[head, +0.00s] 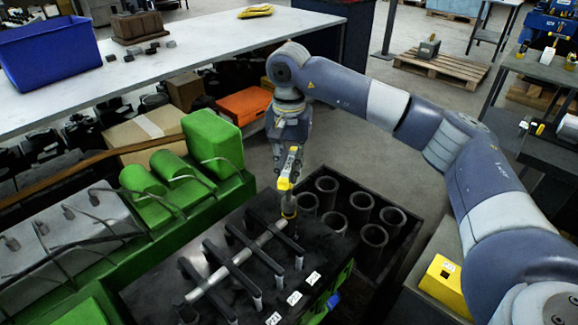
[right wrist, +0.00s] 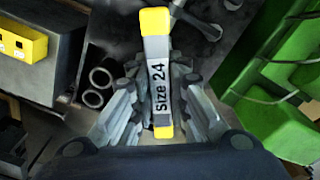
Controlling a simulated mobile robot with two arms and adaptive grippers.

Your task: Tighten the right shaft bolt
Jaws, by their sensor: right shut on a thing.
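My right gripper (head: 290,160) is shut on a grey tool with yellow ends (head: 290,165). In the right wrist view the tool (right wrist: 159,75) sits between the fingers and reads "Size 24". In the head view its lower yellow end hangs over the far end of a silver shaft (head: 238,262), by a yellow-brown piece (head: 289,207). The shaft lies across the black engine top (head: 150,290) under several dark crossbars (head: 232,267). The right shaft bolt cannot be made out clearly; whether the tool touches it cannot be told. My left gripper is not in view.
A black crate (head: 405,255) with several dark cylinders stands right of the engine. Green engine parts (head: 212,140) rise on the left. A long table (head: 200,48) with a blue bin (head: 48,55) is behind. A yellow box (head: 443,280) lies at the lower right.

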